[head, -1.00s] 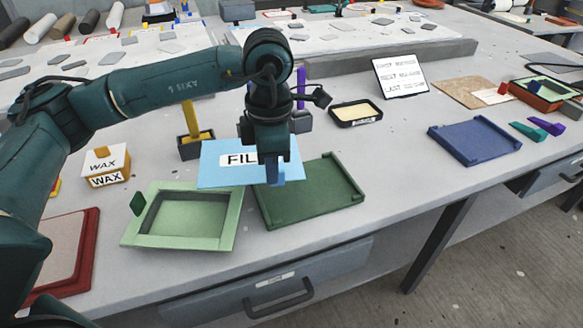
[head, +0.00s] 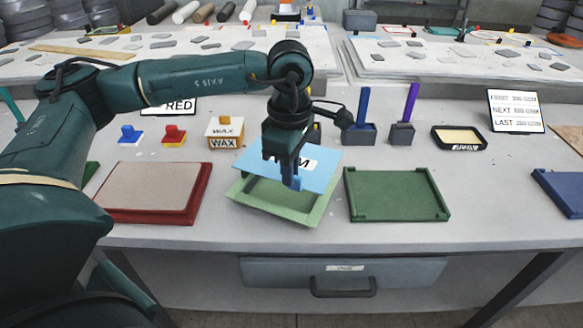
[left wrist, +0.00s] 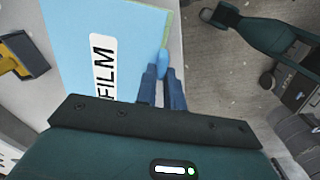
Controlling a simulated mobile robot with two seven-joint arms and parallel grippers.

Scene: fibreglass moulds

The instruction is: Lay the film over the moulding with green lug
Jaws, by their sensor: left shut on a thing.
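My left gripper (head: 293,180) is shut on the near edge of the film (head: 325,155), a flat light blue sheet with a white label. The left wrist view also shows the gripper (left wrist: 161,78) and the film (left wrist: 68,40), with the label reading FILM. The light green moulding (head: 312,216), a frame with a sunken middle, lies under the film. The film covers its back part; its front rim and part of its hollow show. The film looks held above it, but contact is hard to tell. The green lug is not visible now. My right gripper is not in view.
A dark green tray (head: 395,195) lies to the right and a red mould (head: 200,195) to the left. Behind are a wax box (head: 224,140), a blue-handled tool (head: 362,105) and a purple-handled tool (head: 410,103) in holders. The table's front edge is close.

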